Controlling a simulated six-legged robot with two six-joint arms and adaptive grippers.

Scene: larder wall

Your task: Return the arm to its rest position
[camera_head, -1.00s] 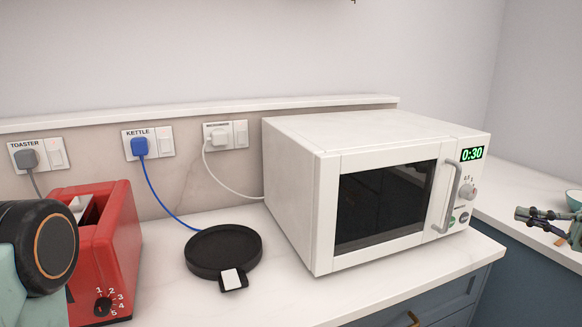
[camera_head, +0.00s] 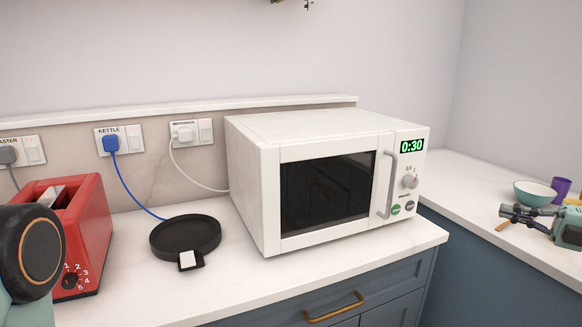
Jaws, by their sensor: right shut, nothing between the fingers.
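My right gripper (camera_head: 508,212) is at the right edge of the view, pointing left. It is shut with nothing in it, over or near the right-hand counter, beside a teal bowl (camera_head: 535,194). Part of my right arm shows behind it at the frame edge. A black and teal joint of my left arm fills the lower left corner, in front of the red toaster. My left gripper is not in view.
A white microwave (camera_head: 255,195) reading 0:30 stands shut on the counter. Left of it are a black round base (camera_head: 186,234) and a red toaster (camera_head: 93,235). A purple cup (camera_head: 561,187) stands behind the bowl. The front counter edge is clear.

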